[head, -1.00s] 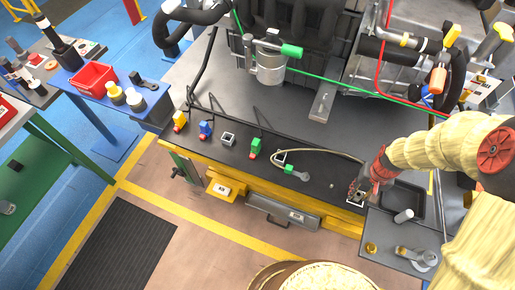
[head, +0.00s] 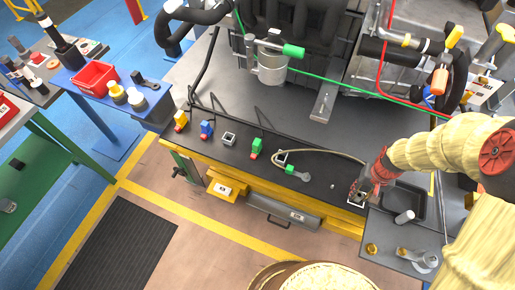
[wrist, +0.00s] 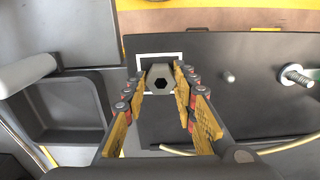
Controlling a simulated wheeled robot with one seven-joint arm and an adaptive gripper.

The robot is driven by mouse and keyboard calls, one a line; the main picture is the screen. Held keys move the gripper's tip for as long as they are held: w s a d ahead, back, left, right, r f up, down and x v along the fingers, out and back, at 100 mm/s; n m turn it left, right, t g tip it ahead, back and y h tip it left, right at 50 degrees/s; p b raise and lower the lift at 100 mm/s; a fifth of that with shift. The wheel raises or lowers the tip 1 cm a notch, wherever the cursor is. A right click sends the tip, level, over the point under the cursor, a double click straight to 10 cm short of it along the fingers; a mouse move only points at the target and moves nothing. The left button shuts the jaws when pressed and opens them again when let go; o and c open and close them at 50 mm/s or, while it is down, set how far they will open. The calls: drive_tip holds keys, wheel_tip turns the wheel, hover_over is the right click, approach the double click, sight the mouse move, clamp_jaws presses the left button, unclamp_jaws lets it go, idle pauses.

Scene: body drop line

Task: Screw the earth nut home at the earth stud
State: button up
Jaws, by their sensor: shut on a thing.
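My gripper (head: 356,192) is at the right end of the dark bench top in the head view. In the wrist view my gripper (wrist: 163,75) has both fingers closed on the sides of a grey piece with a dark hexagonal hole, the earth nut (wrist: 160,72). The nut is over or in a white-outlined square (wrist: 145,56); I cannot tell if it touches the surface. A threaded stud (wrist: 297,76), apparently the earth stud, stands at the right edge of the wrist view, apart from the nut. A ring-like lug seems to surround its foot.
A cable with a green sleeve (head: 290,169) lies left of my gripper. A small pin (wrist: 228,76) stands between nut and stud. A dark tray (wrist: 65,105) is beside my gripper. Several coloured connectors, including a green one (head: 257,146), line the bench. The engine (head: 300,40) stands behind.

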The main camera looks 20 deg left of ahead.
clamp_jaws()
drive_tip(key=shift+r, duration=0.1)
wheel_tip(320, 180, up, 7)
drive_tip(key=p, duration=0.5)
drive_tip(key=shift+p, duration=0.3)
idle(0.5)
